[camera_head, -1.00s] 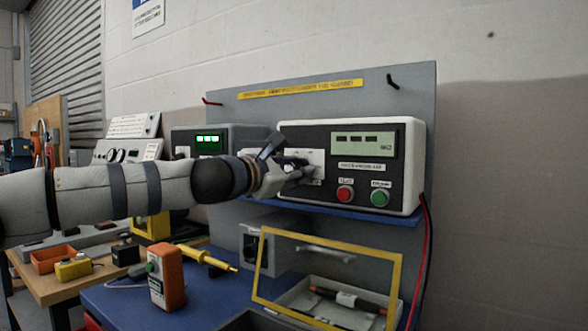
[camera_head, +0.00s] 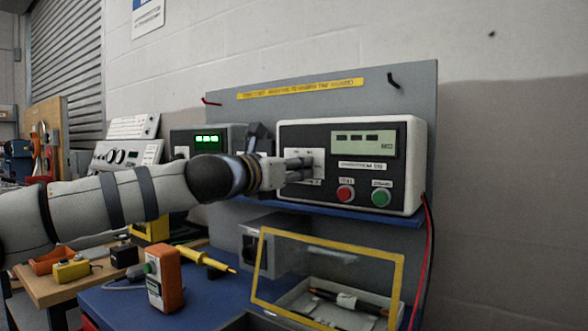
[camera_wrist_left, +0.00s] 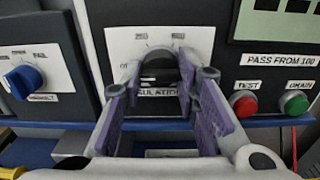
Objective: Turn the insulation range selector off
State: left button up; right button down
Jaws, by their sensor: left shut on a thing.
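The insulation range selector (camera_wrist_left: 160,66) is a dark knob on a white scale plate (camera_wrist_left: 206,38), at the left of the black-and-white insulation tester (camera_head: 350,133). My left gripper (camera_head: 311,168) reaches it from the left in the head view and covers the knob there. In the left wrist view, the purple-padded fingers of my left gripper (camera_wrist_left: 160,78) are on either side of the knob, shut on it. The knob's exact pointing is hard to read. My right gripper is not in view.
The tester has a red button (camera_head: 345,194), a green button (camera_head: 380,198) and a display (camera_head: 364,144). A second instrument with a blue knob (camera_wrist_left: 24,80) stands left. Below is a yellow-framed clear cover (camera_head: 399,275). An orange handheld unit (camera_head: 165,278) stands on the blue bench.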

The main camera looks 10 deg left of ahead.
pick_arm(q)
jog(key=shift+r, duration=0.2)
dwell(0.3)
jog(key=o, duration=1.2)
jog(key=shift+d, duration=0.1)
jog(key=shift+c, duration=0.2)
jog(key=shift+f, duration=0.1)
jog(key=v, duration=1.2)
